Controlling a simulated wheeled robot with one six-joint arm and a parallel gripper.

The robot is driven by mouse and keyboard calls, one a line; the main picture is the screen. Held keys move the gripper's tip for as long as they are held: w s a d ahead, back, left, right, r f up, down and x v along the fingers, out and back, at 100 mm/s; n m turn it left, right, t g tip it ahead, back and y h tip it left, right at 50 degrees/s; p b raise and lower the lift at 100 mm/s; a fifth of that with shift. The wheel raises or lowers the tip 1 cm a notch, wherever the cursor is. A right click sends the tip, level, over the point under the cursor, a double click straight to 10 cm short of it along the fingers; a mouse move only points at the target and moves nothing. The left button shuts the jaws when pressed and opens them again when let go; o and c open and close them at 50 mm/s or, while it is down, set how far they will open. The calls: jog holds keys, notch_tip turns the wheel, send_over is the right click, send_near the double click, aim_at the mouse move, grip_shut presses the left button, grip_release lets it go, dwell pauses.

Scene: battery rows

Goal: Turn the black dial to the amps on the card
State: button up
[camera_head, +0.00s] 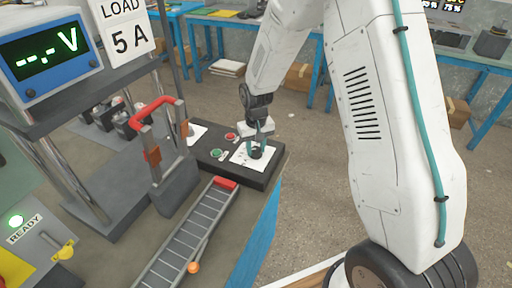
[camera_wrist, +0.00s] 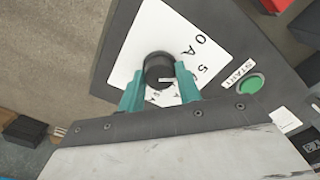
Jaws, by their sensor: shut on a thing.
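The black dial (camera_wrist: 158,70) sits on a white scale plate (camera_wrist: 137,41) with printed figures, among them 0 A and 5. My gripper (camera_wrist: 160,88) has its teal fingers on both sides of the dial and is shut on it. In the head view my gripper (camera_head: 259,143) points down onto the dial (camera_head: 256,153) at the right end of the dark control box (camera_head: 262,179). A small pale pointer mark shows on the dial; its exact reading is too small to tell. The card (camera_head: 128,38) reads LOAD 5 A.
A green START button (camera_wrist: 250,84) and a red button (camera_head: 230,136) sit beside the scale plate. A meter (camera_head: 50,53) shows dashes and V. A red-handled lever (camera_head: 152,112) and a slatted grey strip (camera_head: 188,237) stand nearby.

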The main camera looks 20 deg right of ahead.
aim_at(256, 149)
jog(key=shift+m, duration=1)
jog(key=o, duration=1)
notch_tip(256, 149, up, 8)
jog(key=shift+f, duration=0.1)
